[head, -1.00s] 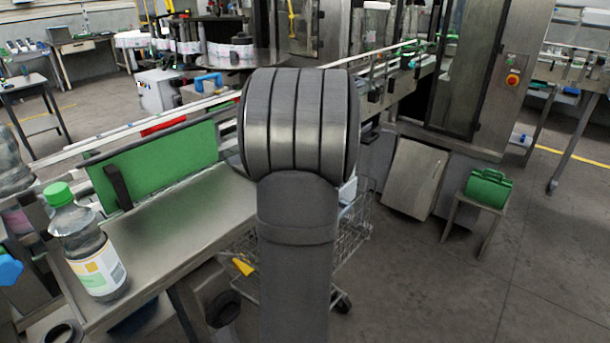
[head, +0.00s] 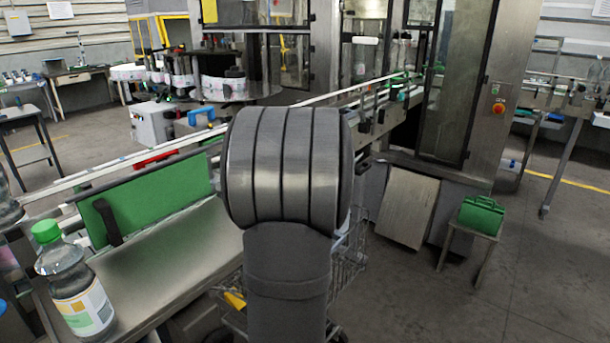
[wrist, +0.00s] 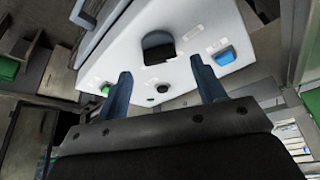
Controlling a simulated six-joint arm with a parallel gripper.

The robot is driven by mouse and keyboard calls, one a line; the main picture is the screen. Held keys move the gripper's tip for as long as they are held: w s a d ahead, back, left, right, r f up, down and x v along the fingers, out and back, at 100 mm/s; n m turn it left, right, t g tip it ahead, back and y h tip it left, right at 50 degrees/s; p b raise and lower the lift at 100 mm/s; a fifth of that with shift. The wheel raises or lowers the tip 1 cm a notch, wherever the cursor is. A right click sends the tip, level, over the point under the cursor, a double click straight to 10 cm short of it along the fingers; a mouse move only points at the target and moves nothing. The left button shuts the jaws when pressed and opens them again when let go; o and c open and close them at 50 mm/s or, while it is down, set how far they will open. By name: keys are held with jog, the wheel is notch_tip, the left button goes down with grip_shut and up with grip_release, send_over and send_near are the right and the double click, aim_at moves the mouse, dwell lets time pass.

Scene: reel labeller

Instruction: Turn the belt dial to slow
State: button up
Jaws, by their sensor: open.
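In the wrist view a white control panel (wrist: 185,60) fills the upper middle, tilted in the picture. It carries a large dark knob (wrist: 157,46), a small black round control (wrist: 162,88), a green button (wrist: 104,90) and a blue button (wrist: 225,57). Which dark control is the belt dial I cannot tell, as the labels are too small to read. My gripper (wrist: 160,66) is open and empty, its two fingers pointing at the panel, apart from each other. The small black control shows between the fingers. In the head view my arm hides the gripper.
In the head view a bottle with a green cap (head: 80,300) stands on the metal table (head: 165,265) at the left. A green guard plate (head: 150,200) stands along the conveyor. A green case (head: 481,215) rests on a stool at the right, with open floor around it.

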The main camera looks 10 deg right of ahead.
jog(key=v, duration=1.4)
jog(key=shift+s+f, duration=0.1)
jog(key=x, duration=1.7)
jog(key=shift+w+f, duration=0.1)
jog(key=shift+w, duration=0.1)
